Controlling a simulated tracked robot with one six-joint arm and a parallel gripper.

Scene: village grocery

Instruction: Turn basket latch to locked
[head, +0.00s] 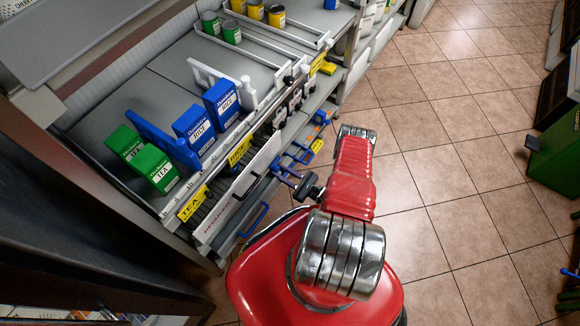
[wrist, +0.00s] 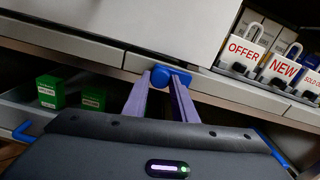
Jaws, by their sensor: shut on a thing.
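The blue latch (wrist: 181,74) shows in the wrist view as a rounded blue knob at the shelf's front edge, below a plain white panel. My gripper (wrist: 171,84) is shut on it, with one purple finger at each side; the fingertips partly cover it. The latch cannot be told apart there. Whether the latch stands at locked cannot be read.
Blue rice boxes (head: 194,130) and green tea boxes (head: 155,168) stand on the shelf. Blue wire handles (head: 255,218) stick out below its edge. Tags reading OFFER (wrist: 245,52) and NEW (wrist: 284,70) hang to the right. The tiled floor (head: 440,150) right of my arm is clear.

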